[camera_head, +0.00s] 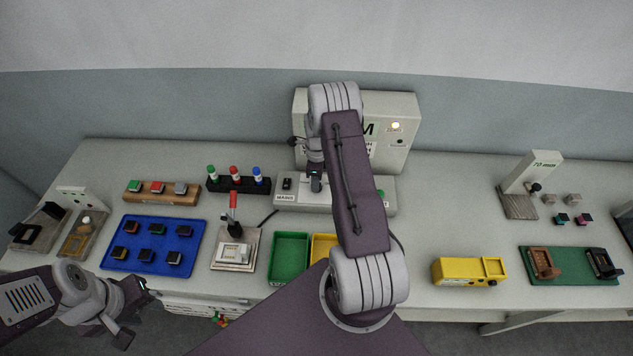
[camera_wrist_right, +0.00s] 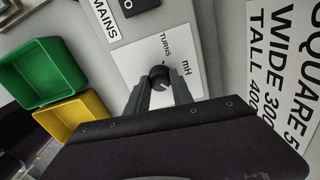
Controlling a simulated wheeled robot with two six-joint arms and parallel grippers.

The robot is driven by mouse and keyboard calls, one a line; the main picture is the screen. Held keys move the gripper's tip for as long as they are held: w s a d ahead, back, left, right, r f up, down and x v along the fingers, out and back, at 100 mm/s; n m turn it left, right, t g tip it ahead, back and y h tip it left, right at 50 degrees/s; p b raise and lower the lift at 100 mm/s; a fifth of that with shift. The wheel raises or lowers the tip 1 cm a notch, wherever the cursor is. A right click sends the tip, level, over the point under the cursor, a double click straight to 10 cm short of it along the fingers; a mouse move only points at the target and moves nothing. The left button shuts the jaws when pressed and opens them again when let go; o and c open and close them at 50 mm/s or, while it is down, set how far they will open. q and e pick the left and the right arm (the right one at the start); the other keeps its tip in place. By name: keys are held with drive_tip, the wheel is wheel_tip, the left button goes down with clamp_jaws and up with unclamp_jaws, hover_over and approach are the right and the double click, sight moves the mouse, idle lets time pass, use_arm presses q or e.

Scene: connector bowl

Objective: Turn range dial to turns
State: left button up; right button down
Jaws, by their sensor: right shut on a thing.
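The range dial (camera_wrist_right: 160,76) is a small black knob on a white plate (camera_wrist_right: 133,64) marked "TURNS" and "mH" in the right wrist view. My right gripper (camera_wrist_right: 161,88) has its two fingers on either side of the knob, shut on it. The exact way its pointer faces is hard to tell. In the head view my right gripper (camera_head: 316,183) is at the grey tester box (camera_head: 285,196), where my arm hides much of the box and the dial. My left gripper (camera_head: 132,312) hangs empty at the bench's front left edge, its fingers apart.
A black switch (camera_wrist_right: 128,8) by "MAINS" sits beside the dial plate. Green (camera_head: 290,257) and yellow (camera_head: 322,247) bins stand in front of the tester. A lettered upright panel (camera_head: 385,155) rises behind. A blue tray (camera_head: 150,225) lies left; the bench right of my arm has free room.

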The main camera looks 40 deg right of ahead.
drive_tip(key=n+b, duration=0.1)
drive_tip(key=n, duration=0.4)
drive_tip(key=shift+n+b, duration=0.3)
drive_tip(key=shift+b, duration=0.1)
drive_tip(key=n+b, duration=0.1)
drive_tip(key=n, duration=0.4)
drive_tip(key=shift+a+h, duration=0.1)
drive_tip(key=shift+h, duration=0.2)
drive_tip(key=n, duration=0.5)
drive_tip(key=shift+n+b, duration=0.4)
drive_tip(key=n, duration=0.5)
drive_tip(key=shift+s+n, duration=0.1)
drive_tip(key=shift+n, duration=0.2)
drive_tip(key=c, duration=1.1)
unclamp_jaws()
